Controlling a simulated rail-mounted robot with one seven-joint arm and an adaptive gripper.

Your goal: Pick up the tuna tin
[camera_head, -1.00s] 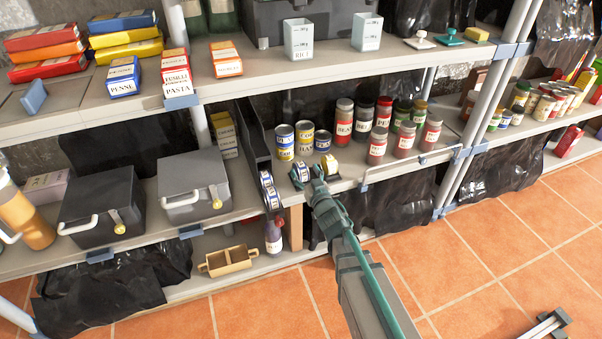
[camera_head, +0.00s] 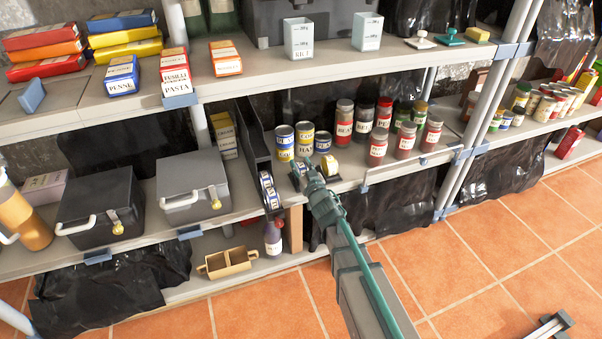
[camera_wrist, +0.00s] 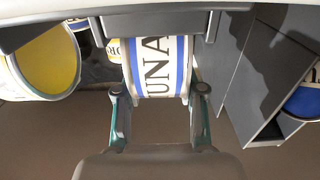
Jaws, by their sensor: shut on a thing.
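The tuna tin (camera_wrist: 158,68) has a white and blue label reading "UNA" in the wrist view. It sits between the two fingers of my gripper (camera_wrist: 159,92), which is shut on it. In the head view my gripper (camera_head: 309,174) is at the front of the middle shelf, and the tin (camera_head: 297,167) is mostly hidden behind it. I cannot tell whether the tin touches the shelf.
A dark sloped rack (camera_head: 256,150) with blue-and-white tins stands close on the left. A yellow-ended tin (camera_head: 329,164) lies close on the right. Upright cans (camera_head: 285,141) and spice jars (camera_head: 377,148) stand behind and to the right.

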